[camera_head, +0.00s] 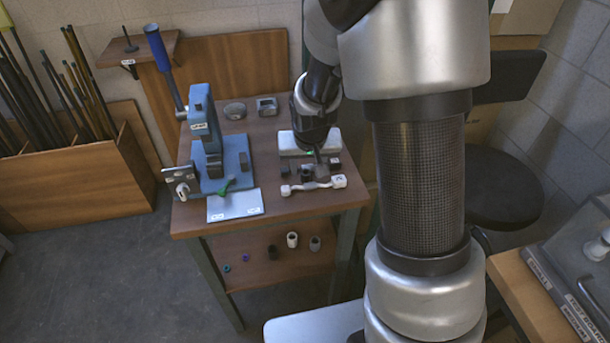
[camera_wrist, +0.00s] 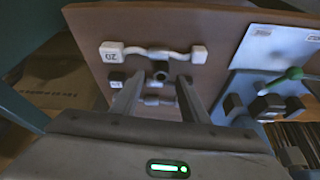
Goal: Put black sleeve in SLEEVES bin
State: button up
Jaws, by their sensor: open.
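My gripper (camera_head: 318,156) is over the right part of the wooden table, pointing down. In the wrist view my gripper (camera_wrist: 160,80) has its two fingers apart. A small dark round part (camera_wrist: 160,70), possibly the black sleeve, shows between the fingertips; I cannot tell whether they touch it. Small dark parts (camera_head: 306,173) lie near the gripper in the head view. I cannot make out a bin marked SLEEVES.
A white double-ended part (camera_head: 314,185) lies at the table's front right; it also shows in the wrist view (camera_wrist: 155,52). A blue press (camera_head: 203,135) and a white sheet (camera_head: 235,204) are at left. A labelled grey container (camera_head: 575,275) stands on the right-hand bench.

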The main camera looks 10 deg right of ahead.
aim_at(306, 172)
jog(key=shift+x, duration=1.55)
jog(key=shift+a, duration=0.15)
grip_shut()
